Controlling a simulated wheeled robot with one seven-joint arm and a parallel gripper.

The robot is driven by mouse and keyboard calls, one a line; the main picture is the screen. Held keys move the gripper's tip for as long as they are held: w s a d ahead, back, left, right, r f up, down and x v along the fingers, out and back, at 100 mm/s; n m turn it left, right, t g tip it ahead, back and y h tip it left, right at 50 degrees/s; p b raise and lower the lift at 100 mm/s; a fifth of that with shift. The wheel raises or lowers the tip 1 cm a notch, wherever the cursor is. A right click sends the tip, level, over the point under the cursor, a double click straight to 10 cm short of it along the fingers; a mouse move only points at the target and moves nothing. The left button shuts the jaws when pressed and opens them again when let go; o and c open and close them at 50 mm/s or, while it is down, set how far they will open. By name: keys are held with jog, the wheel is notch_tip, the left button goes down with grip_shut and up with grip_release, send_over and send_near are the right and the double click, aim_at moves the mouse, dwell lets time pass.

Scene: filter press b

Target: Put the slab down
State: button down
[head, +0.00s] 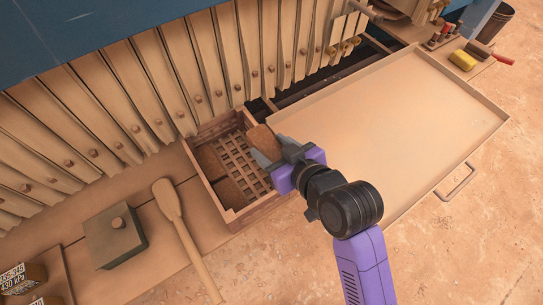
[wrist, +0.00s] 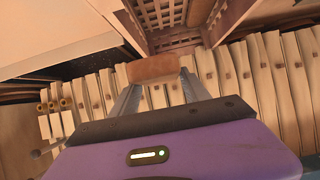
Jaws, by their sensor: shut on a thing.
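My gripper (head: 270,151) is shut on a brown slab (head: 262,138), gripped between its two grey fingers. In the wrist view the slab (wrist: 152,69) spans across the fingertips (wrist: 163,81). The slab is over the right side of a wooden crate (head: 262,209) with a lattice floor. I cannot tell how high above the lattice it is. The crate's right part is partly hidden by my gripper.
A large shallow beige tray (head: 400,110) lies to the right of the crate. A row of filter plates (head: 180,85) stands behind. A wooden paddle (head: 185,235) and a dark knobbed block (head: 115,238) lie to the left. A yellow sponge (head: 462,60) is far right.

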aim_at(272, 159)
jog(key=shift+f, duration=2.25)
jog(key=shift+f, duration=0.1)
jog(key=shift+f+b, duration=0.35)
jog(key=shift+f, duration=0.15)
jog(key=c, duration=0.5)
grip_release()
